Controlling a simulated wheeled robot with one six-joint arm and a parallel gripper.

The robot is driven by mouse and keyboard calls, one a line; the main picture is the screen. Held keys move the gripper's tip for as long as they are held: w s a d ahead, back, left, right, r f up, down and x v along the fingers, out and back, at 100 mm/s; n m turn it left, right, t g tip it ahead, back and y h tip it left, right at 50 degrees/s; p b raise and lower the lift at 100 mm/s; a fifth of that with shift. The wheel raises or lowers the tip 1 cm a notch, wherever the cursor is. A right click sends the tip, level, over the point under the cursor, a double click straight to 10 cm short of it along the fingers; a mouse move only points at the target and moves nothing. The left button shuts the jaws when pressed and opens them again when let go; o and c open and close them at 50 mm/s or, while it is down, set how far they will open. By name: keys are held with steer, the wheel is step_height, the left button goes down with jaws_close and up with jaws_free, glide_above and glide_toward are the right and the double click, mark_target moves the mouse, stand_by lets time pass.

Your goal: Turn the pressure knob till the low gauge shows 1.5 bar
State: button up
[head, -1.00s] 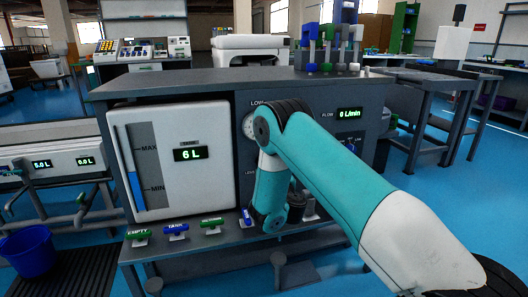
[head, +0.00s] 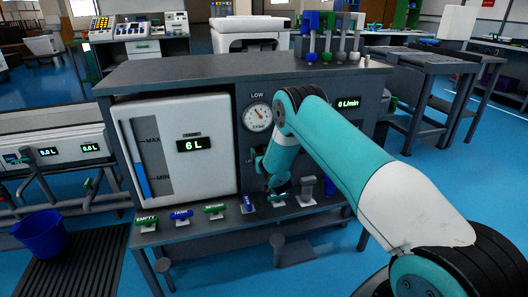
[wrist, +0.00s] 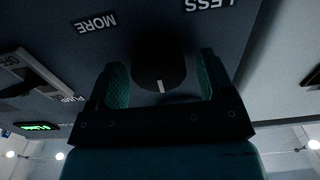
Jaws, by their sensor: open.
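The LOW gauge (head: 258,117) is a round white dial on the grey bench front in the head view. Its needle is too small to read surely. The pressure knob (wrist: 160,68) is dark and round with a white mark, seen in the wrist view between the labels MORE (wrist: 96,23) and LESS (wrist: 218,5), which appear upside down. My gripper (wrist: 162,85) is open, with one green-padded finger on each side of the knob. I cannot tell whether the pads touch it. In the head view my arm hides the knob.
A white tank (head: 180,150) reading 6 L stands left of the gauge. Coloured levers, including the green EMPTY one (head: 146,219), line the low shelf beneath. In the wrist view a PUMP switch (wrist: 35,72) sits left of the knob.

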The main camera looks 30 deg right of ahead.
steer(key=c, duration=0.9)
steer(key=shift+n, duration=0.3)
steer(key=n, duration=0.5)
steer(key=shift+a+n+p, duration=0.15)
steer(key=shift+n+p, duration=0.15)
steer(key=shift+p, duration=0.05)
steer(key=n+p, duration=0.1)
steer(key=n, duration=0.4)
steer(key=shift+f, duration=0.15)
steer(key=shift+a+n, duration=0.1)
steer(key=shift+n, duration=0.3)
steer(key=o, duration=0.9)
